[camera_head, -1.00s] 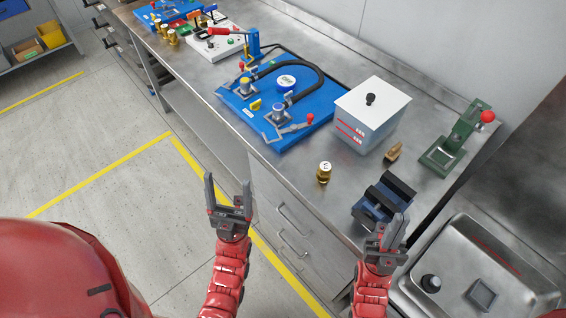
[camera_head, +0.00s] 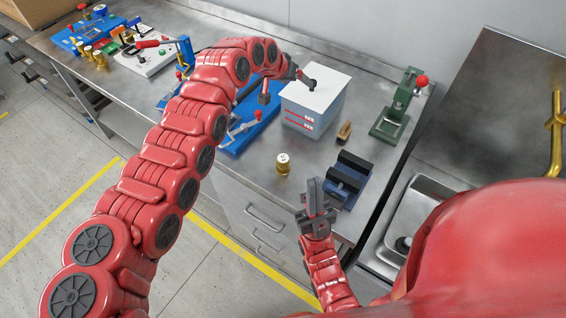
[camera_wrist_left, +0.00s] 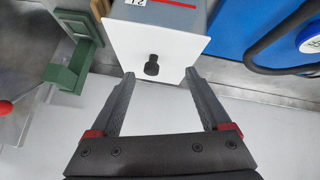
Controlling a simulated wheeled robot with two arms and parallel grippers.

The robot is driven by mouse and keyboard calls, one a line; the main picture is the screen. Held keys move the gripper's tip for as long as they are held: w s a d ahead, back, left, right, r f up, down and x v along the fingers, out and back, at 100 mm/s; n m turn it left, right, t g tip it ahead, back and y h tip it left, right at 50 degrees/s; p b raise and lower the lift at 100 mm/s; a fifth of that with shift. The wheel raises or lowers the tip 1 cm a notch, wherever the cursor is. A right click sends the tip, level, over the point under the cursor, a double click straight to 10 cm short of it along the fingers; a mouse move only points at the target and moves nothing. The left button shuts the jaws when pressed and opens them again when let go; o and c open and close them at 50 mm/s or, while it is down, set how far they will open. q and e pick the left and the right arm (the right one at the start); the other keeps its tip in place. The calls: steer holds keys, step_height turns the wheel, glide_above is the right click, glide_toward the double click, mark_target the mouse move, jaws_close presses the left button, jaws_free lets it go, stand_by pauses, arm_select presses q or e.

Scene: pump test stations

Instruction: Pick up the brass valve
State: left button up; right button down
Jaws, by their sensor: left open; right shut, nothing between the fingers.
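A small brass piece with a white marked top (camera_head: 283,164) stands upright on the bench near its front edge; I cannot tell whether it is the brass valve. A grey box with a white lid (camera_head: 316,92) and a black knob (camera_head: 309,84) stands behind it. My left gripper (camera_head: 301,74) is at the lid, mostly hidden by its own arm. In the left wrist view it (camera_wrist_left: 159,78) is open, its fingers either side of the black knob (camera_wrist_left: 152,66) in the picture, not visibly touching it. My right gripper (camera_head: 313,188) is shut and empty at the bench's front edge.
A dark blue vise (camera_head: 348,180), a small brown-gold piece (camera_head: 344,132) and a green press (camera_head: 396,110) stand to the right. A blue pump board (camera_head: 245,130) is partly behind my left arm. A metal sink (camera_head: 405,215) lies front right.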

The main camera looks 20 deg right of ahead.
arm_select(q)
steer(key=s+a+m+g+y, duration=0.2)
steer(key=s+a+g+y, duration=0.15)
steer(key=s, duration=0.55)
steer(key=r+y, duration=0.2)
steer(key=y, duration=0.1)
glide_above(282, 159)
steer(key=shift+m+g, duration=0.3)
steer(key=shift+g, duration=0.15)
steer(key=f+p, duration=0.1)
steer(key=f, duration=0.2)
steer(key=f+p, duration=0.2)
steer(key=f, duration=0.2)
steer(key=f+p, duration=0.1)
steer(key=f, duration=0.3)
steer(key=shift+s+f, duration=0.2)
steer(key=shift+s, duration=0.2)
steer(key=shift+a+f, duration=0.1)
steer(key=shift+f, duration=0.4)
steer(key=shift+w+f+p, duration=0.1)
steer(key=shift+f+p, duration=0.45)
steer(key=shift+p, duration=0.15)
steer(key=f, duration=0.1)
steer(key=f+p, duration=0.1)
steer(key=f, duration=0.1)
steer(key=shift+w+d, duration=0.2)
steer(key=shift+d, duration=0.1)
steer(key=shift+a+f, duration=0.15)
steer(key=shift+f, duration=0.4)
steer(key=shift+c, duration=0.3)
